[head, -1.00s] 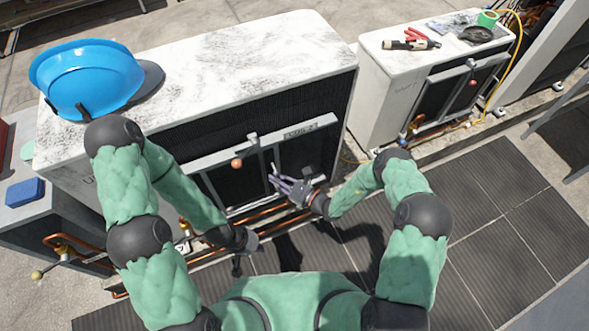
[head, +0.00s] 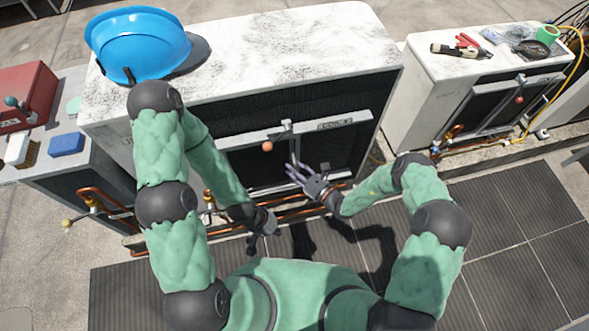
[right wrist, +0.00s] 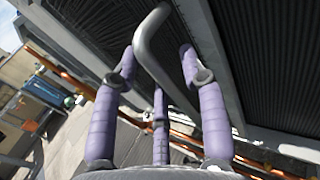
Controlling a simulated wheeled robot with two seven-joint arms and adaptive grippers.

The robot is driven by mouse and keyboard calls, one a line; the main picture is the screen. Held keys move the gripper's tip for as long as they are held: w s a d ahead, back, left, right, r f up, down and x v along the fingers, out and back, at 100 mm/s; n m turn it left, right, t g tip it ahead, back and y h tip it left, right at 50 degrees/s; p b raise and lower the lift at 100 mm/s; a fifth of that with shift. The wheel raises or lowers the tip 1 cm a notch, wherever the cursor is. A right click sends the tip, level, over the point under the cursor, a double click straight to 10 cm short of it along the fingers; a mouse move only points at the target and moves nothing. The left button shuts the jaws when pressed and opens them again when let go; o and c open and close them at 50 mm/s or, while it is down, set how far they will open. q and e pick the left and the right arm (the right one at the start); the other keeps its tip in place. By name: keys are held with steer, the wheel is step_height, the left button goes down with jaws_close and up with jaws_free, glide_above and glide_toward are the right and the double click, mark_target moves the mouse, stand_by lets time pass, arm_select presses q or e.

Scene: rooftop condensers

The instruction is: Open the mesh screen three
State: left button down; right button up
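A dark mesh screen (head: 335,150) with a light frame is shut across the front of the near white condenser. A small label (head: 336,124) on its top bar is too small to read surely. An orange-red knob (head: 267,146) hangs below the bar, beside a grey latch (head: 286,128). My right gripper (head: 296,172) is at the screen's lower front. In the right wrist view, its purple fingers (right wrist: 158,85) are apart, on either side of a bent metal handle (right wrist: 146,45), not closed on it. My left gripper (head: 264,232) hangs low by the copper pipes, its fingers unclear.
A blue hard hat (head: 138,45) sits on the near condenser (head: 260,50). A second condenser (head: 425,75) with tools and its own screen (head: 490,108) stands at right. Copper pipes (head: 230,225) run low along the front. Dark floor mats (head: 500,220) are clear at right.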

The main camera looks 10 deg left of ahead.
steer(key=v, duration=1.2)
stand_by(0.4)
steer(key=s+a+f+n+g, duration=0.1)
steer(key=s+a+n+g, duration=0.1)
steer(key=s+n+g, duration=0.3)
steer(key=s+a+n+g, duration=0.2)
steer(key=s+a+g, duration=0.1)
steer(key=s+g, duration=0.3)
steer(key=s+d+f+n+g+h, duration=0.3)
steer(key=s+d+n+g+h, duration=0.15)
steer(key=s+n, duration=0.4)
steer(key=w+d+r+n+t+h, duration=0.2)
steer(key=w+d+n+t+h, duration=0.2)
steer(key=d+n+t+h, duration=0.1)
steer(key=shift+d+n+h, duration=0.55)
steer(key=shift+d+n, duration=0.1)
steer(key=shift+n, duration=0.5)
